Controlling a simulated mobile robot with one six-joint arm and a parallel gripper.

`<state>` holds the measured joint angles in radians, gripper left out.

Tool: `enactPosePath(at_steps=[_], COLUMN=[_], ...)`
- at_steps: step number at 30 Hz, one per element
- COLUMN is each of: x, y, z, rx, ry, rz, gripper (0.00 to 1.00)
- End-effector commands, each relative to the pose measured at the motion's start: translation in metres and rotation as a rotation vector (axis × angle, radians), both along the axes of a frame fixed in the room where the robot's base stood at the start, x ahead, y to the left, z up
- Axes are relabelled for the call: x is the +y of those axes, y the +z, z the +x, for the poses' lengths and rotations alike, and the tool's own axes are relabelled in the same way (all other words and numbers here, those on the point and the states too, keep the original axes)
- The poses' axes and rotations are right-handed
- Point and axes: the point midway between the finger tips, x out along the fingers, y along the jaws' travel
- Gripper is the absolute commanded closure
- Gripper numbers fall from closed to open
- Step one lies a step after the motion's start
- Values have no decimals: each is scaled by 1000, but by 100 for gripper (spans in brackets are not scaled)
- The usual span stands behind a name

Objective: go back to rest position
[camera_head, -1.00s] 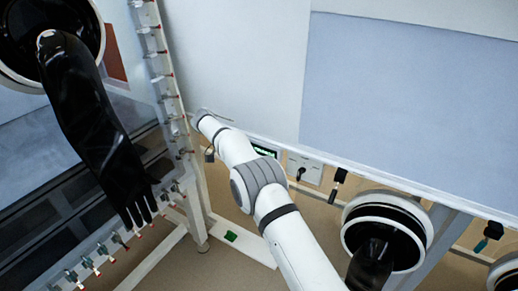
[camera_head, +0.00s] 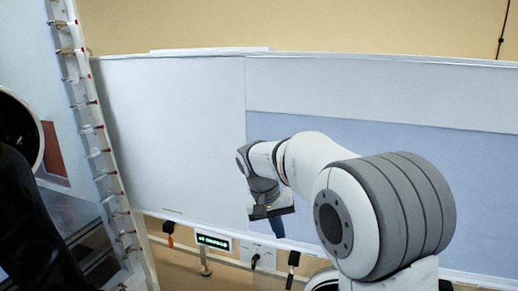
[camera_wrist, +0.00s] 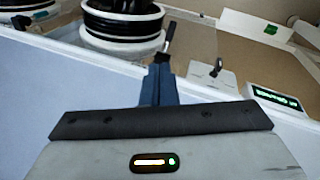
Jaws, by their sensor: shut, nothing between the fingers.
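My gripper (camera_head: 278,228) hangs from the wrist of my arm, right of centre in the head view, in front of the pale blue panel (camera_head: 400,155). Its narrow blue fingers point down, with the dark wrist mount above them. In the wrist view my gripper (camera_wrist: 158,72) shows its blue fingers together, with nothing held. They point toward the panel's lower edge. My arm is raised and bent, and its large grey-banded joint fills the right of the head view.
A black glove (camera_head: 30,225) hangs from a port at far left, beside a white perforated post (camera_head: 95,130). A green-lit display (camera_head: 212,241) and a socket plate (camera_head: 258,256) sit below the panel. A white-ringed glove port (camera_wrist: 122,25) shows in the wrist view.

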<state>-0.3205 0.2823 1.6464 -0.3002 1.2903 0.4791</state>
Motion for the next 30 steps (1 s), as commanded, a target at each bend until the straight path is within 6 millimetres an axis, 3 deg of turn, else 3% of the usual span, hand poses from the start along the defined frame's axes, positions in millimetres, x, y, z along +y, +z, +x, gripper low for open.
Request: enactPosePath(at_steps=[3, 8, 12, 18, 24, 30], x=[-31, -62, -81, -96, -101, -102], y=[17, 23, 20, 3, -9, -11], z=[-43, -102, -155, -216, -242, -245], rx=[-14, -46, -86, -146, -178, -180], ry=[17, 47, 67, 88, 96, 99], rz=[66, 145, 204, 260, 280, 282], gripper=[100, 100, 100, 100, 100, 100])
